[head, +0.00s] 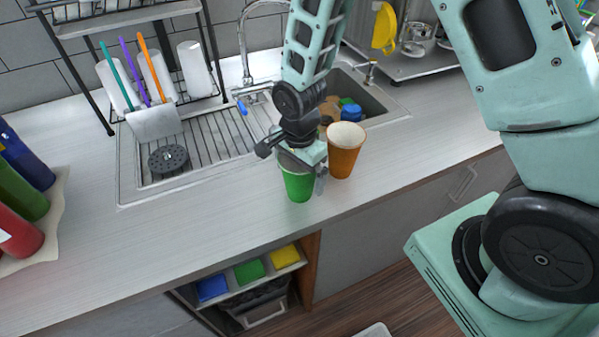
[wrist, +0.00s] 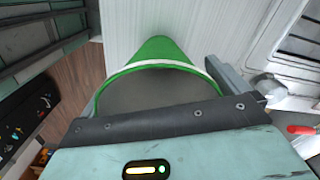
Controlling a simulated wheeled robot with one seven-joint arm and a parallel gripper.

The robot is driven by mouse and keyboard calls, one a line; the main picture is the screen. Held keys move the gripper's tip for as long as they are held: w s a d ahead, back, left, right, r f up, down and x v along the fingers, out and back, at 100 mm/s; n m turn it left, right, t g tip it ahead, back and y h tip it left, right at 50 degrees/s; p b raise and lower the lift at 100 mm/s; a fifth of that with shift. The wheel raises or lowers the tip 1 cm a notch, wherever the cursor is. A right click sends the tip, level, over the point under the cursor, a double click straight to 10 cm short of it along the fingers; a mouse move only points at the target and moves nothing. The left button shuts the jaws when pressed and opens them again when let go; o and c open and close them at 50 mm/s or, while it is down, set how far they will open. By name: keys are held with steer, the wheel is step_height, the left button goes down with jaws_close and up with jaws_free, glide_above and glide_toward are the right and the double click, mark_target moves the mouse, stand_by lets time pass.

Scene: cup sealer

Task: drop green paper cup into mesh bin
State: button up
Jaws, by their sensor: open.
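The green paper cup (head: 298,186) stands upright on the counter near its front edge, beside the sink. My gripper (head: 302,167) is over the cup's top with its jaws apart. One finger shows at the cup's right side; the other is mostly hidden. In the wrist view the cup (wrist: 157,52) lies between the jaws, with its white rim and dark inside close to the palm. I cannot tell whether the fingers touch it. I cannot make out a mesh bin for certain.
An orange cup (head: 346,150) stands close to the right of the green cup. Behind are the sink (head: 375,103) and a dish rack (head: 190,70). Bottles (head: 22,178) stand at the left. A shelf with coloured containers (head: 250,270) is under the counter. The counter left of the cup is clear.

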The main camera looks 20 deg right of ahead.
steer(key=shift+f, duration=0.15)
steer(key=c, duration=0.9)
steer(key=shift+c, duration=0.6)
